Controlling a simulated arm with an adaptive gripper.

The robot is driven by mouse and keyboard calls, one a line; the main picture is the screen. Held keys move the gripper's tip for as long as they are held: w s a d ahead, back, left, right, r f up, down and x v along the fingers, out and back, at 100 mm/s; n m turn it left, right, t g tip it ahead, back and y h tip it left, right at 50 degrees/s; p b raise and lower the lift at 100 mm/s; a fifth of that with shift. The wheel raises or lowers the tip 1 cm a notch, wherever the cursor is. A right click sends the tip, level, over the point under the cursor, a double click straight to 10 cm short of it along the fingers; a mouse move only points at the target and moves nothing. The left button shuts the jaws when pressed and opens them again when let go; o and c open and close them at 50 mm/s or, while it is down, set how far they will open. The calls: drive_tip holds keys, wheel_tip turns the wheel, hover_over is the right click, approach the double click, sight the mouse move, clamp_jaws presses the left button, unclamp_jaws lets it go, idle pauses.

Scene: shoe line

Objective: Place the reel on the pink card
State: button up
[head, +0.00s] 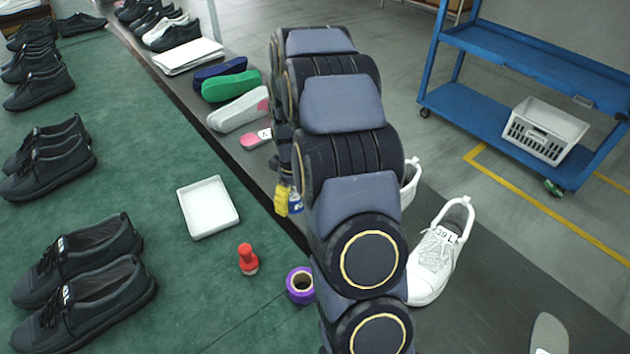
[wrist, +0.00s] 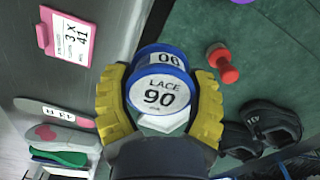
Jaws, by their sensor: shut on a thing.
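The reel (wrist: 158,88) is blue with white labels reading "LACE 90". My gripper (wrist: 160,108) is shut on it, with yellow fingers on both sides. In the head view the reel (head: 296,204) shows as a small blue and white patch beside a yellow finger, mostly hidden by my arm. The pink card (wrist: 67,36) carries a white label and lies on the grey surface at the upper left of the wrist view, apart from the reel. In the head view a pink and white piece (head: 255,139) lies beside my arm; I cannot tell whether it is the card.
A red stamp (head: 248,260), a purple tape roll (head: 300,285) and a white tray (head: 208,207) stand on the green mat (head: 130,180). Black shoes (head: 85,275) line the left. A white shoe (head: 435,255) stands right of my arm. Coloured soles (head: 232,86) lie farther back.

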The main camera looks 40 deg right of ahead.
drive_tip(key=s+d+m, duration=0.1)
drive_tip(key=s+d, duration=0.1)
drive_tip(key=d, duration=0.3)
drive_tip(key=w+d+f, duration=0.2)
drive_tip(key=w, duration=0.1)
drive_tip(key=w+d+f, duration=0.2)
drive_tip(key=w+f, duration=0.1)
drive_tip(key=w, duration=0.1)
drive_tip(key=w+d+f, duration=0.2)
drive_tip(key=w+f, duration=0.1)
drive_tip(key=shift+w+d+f, duration=0.1)
drive_tip(key=shift+w+d, duration=0.15)
drive_tip(key=shift+w, duration=0.15)
drive_tip(key=shift+w+d+f, duration=0.3)
drive_tip(key=shift+w+f, duration=0.15)
drive_tip(key=shift+f, duration=1.75)
drive_tip(key=shift+f, duration=0.15)
drive_tip(key=o, duration=1.2)
drive_tip(key=shift+c, duration=0.2)
